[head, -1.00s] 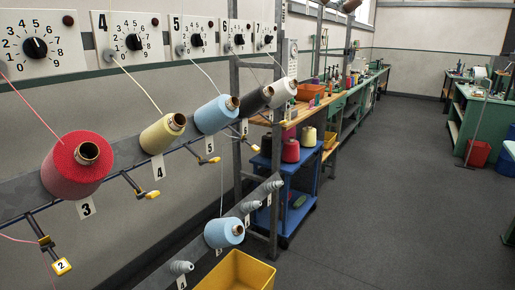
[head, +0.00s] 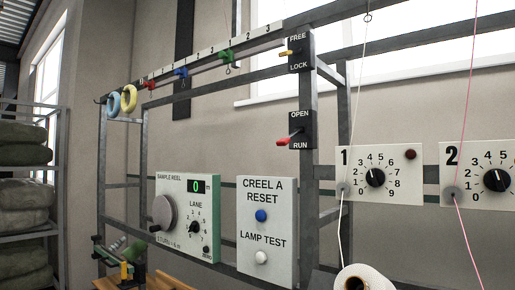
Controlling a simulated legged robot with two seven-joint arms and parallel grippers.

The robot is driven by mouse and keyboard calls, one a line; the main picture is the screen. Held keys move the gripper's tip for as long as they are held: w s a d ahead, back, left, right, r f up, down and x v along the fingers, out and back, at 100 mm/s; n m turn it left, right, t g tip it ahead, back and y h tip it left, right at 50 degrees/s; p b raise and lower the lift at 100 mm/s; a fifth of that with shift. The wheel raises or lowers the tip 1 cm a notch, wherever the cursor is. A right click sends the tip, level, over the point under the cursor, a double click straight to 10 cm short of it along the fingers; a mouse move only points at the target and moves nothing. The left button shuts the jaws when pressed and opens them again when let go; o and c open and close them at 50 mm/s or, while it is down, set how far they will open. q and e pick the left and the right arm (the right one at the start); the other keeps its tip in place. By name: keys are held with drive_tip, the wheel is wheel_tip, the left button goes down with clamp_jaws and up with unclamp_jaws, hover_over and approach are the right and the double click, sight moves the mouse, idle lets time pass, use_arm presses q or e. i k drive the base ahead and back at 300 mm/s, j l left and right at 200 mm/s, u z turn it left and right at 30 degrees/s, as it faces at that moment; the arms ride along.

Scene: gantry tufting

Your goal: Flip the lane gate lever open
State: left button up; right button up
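A black switch plate (head: 301,130) marked OPEN at the top and RUN at the bottom is fixed to the grey upright post. Its red-handled lever (head: 284,141) sticks out to the left, with the red tip low, nearer the RUN word. Above it is a second black plate (head: 300,54) marked FREE and LOCK, with a yellow-orange lever (head: 287,53) sticking out about midway between the words. Neither plate reads "lane gate", so I cannot tell from labels alone which one is the lane gate. Neither of my grippers is in view.
A sample reel box (head: 187,216) with a LANE dial and a creel reset panel (head: 267,232) sit below left. Dial panels 1 (head: 379,176) and 2 (head: 485,176) are at right. A white cone (head: 365,279) is at the bottom. Colored hooks and a numbered rail run above.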

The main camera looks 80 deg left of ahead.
sight(282, 142)
drive_tip(key=u, duration=0.45)
drive_tip(key=j+u, duration=0.1)
drive_tip(key=u, duration=1.35)
drive_tip(key=i+u, duration=0.1)
drive_tip(key=u, duration=0.35)
